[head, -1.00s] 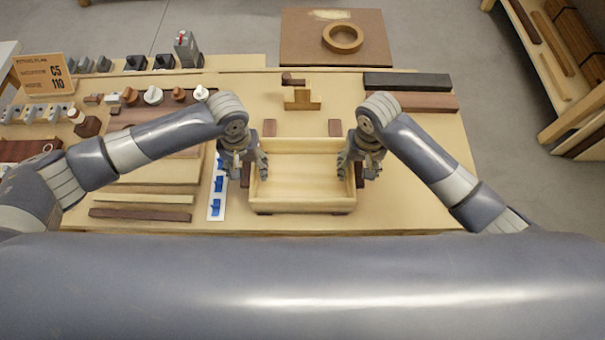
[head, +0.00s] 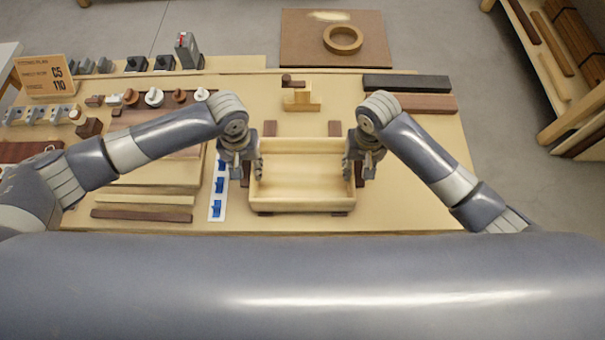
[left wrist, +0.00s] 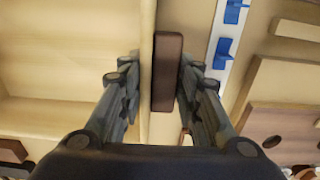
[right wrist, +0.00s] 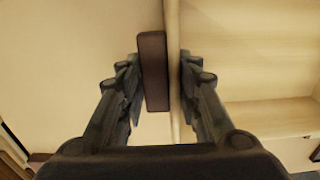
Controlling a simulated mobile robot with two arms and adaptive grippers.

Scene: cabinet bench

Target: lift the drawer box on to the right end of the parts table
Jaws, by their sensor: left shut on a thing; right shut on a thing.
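The drawer box (head: 302,178) is an open, pale wooden box standing level near the front middle of the parts table (head: 405,205). Dark grips are on its left and right sides. My left gripper (head: 251,172) is shut on the left side. In the left wrist view, the dark left grip (left wrist: 167,72) and the box wall lie between its fingers. My right gripper (head: 357,170) is shut on the right side, with the dark right grip (right wrist: 153,70) and wall between its fingers. The gripping contacts are partly hidden.
A strip with blue clips (head: 218,185) lies close on the left. Behind are a small wooden block (head: 300,98) and dark and brown bars (head: 407,82). The table's right front is bare.

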